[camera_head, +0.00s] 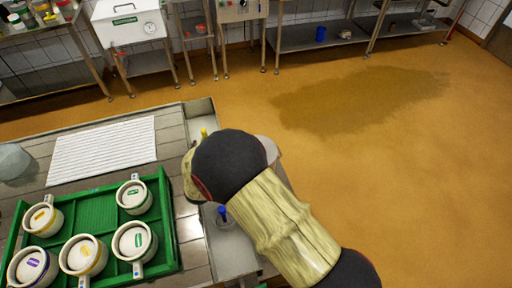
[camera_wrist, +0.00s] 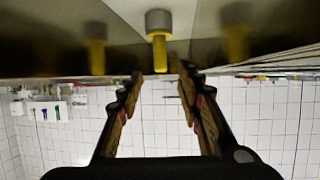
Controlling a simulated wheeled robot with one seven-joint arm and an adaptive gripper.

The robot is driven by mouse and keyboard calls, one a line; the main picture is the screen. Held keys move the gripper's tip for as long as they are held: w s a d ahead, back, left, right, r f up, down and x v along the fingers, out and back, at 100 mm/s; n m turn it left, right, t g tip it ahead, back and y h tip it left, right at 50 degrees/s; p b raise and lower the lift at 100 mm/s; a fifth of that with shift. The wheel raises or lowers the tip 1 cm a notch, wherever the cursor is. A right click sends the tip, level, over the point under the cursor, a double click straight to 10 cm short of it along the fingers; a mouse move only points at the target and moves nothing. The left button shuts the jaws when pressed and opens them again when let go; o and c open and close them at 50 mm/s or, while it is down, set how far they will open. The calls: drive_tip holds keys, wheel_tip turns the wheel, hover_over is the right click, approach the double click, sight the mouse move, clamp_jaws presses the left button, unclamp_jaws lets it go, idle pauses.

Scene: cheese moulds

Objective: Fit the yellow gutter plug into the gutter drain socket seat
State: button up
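The yellow gutter plug (camera_wrist: 160,52) shows in the wrist view as a yellow stem on a grey round base (camera_wrist: 158,20). In the head view a small yellow tip (camera_head: 204,132) shows in the metal gutter (camera_head: 202,108), just beyond my arm. My gripper (camera_wrist: 161,72) is open. Its two fingertips are on either side of the stem's end, with gaps visible on both sides. In the head view my arm hides the gripper. I cannot make out the drain socket seat, or whether the grey base belongs to the plug.
A blue-topped piece (camera_head: 222,212) is in the nearer gutter, beside my arm. A green tray (camera_head: 97,212) with several white moulds stands on the table at left, near a white ribbed mat (camera_head: 103,150). The gutter's metal walls flank the plug closely. The floor at right is clear, with a wet patch.

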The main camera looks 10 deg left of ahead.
drive_tip(key=w+d+r+m+g, duration=0.1)
drive_tip(key=d+r+g, duration=0.2)
drive_tip(key=d+r, duration=2.15)
drive_tip(key=s+d+r+m+g+h, duration=0.1)
drive_tip(key=s+d+r, duration=0.2)
drive_tip(key=s+d, duration=0.4)
drive_tip(key=s+d+r+g+h, duration=0.1)
drive_tip(key=s+d+r, duration=0.3)
drive_tip(key=d, duration=0.5)
drive_tip(key=s+d+f+m+g+h, duration=0.1)
drive_tip(key=s+d, duration=0.5)
drive_tip(key=s, duration=0.2)
drive_tip(key=s+d+m+g+h, duration=0.1)
drive_tip(key=s+d, duration=0.5)
drive_tip(key=s, duration=0.3)
drive_tip(key=shift+s+d+f+h, duration=0.2)
drive_tip(key=shift+d+f+h, duration=0.1)
drive_tip(key=shift+f, duration=0.1)
drive_tip(key=shift+a, duration=0.1)
